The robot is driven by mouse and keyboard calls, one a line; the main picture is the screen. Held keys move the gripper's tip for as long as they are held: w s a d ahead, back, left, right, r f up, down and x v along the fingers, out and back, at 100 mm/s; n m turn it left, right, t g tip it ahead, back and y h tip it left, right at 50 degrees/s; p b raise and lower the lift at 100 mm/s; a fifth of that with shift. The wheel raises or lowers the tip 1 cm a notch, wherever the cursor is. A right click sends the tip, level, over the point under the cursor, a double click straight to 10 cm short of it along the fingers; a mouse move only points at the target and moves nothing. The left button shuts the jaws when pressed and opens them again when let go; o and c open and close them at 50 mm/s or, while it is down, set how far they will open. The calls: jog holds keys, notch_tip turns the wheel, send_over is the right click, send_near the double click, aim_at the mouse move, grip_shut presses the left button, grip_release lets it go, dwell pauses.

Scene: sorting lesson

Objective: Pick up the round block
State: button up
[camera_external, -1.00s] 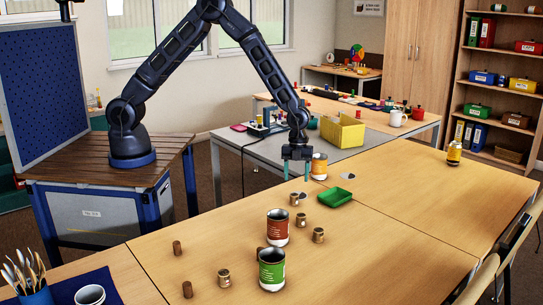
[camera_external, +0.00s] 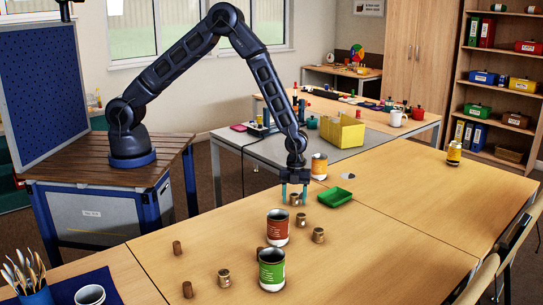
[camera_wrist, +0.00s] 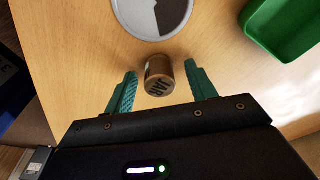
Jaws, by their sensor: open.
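A small brown round block (camera_wrist: 159,75), with dark letters reading JAR on it, sits between the fingers of my gripper (camera_wrist: 161,82) in the wrist view. The fingers are open, with a gap on each side of it. In the external view my gripper (camera_external: 294,190) points down low over the table, and the block (camera_external: 295,200) shows between the teal fingertips. A similar round block (camera_external: 300,220) stands just in front, and another (camera_external: 318,235) stands to the right. A further one (camera_external: 223,277) and plain brown cylinders (camera_external: 177,247) stand at the front left.
A green tray (camera_external: 335,204) lies right of my gripper and also shows in the wrist view (camera_wrist: 294,32). A yellow tin (camera_external: 319,167) stands behind. A red tin (camera_external: 278,229) and a green tin (camera_external: 272,273) stand in front. The table's right side is mostly clear.

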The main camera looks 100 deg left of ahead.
aim_at(294, 195)
jog(key=c, duration=1.1)
jog(key=shift+o, duration=0.2)
jog(key=shift+r, duration=0.1)
notch_tip(294, 195, up, 20)
